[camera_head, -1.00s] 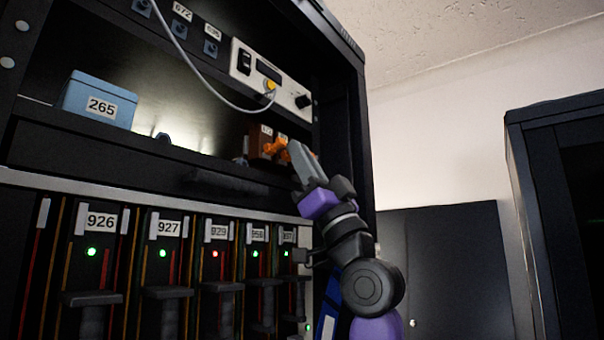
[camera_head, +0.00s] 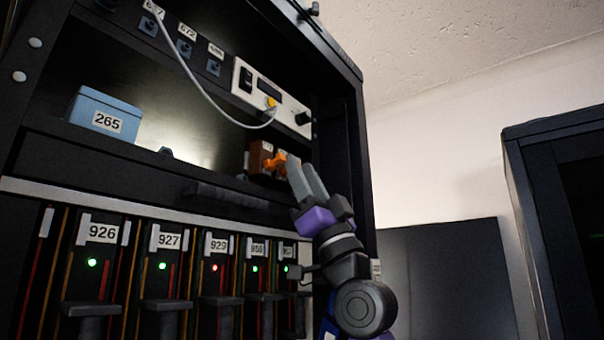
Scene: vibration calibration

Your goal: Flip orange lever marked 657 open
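Orange levers (camera_head: 279,161) sit on small brown boxes (camera_head: 260,157) at the right end of the open cabinet shelf. They are small and overlap in view, and their labels are too small to read, so I cannot tell which is 657. My gripper (camera_head: 298,161) is just right of and in front of the levers. Its two grey fingers point up and left with a narrow gap between them, and nothing shows between them. The fingers partly cover the right-hand box. I cannot tell whether a fingertip touches a lever.
Several numbered modules (camera_head: 97,265) with lights line the lower cabinet. The cabinet's right post (camera_head: 337,165) is close behind my gripper.

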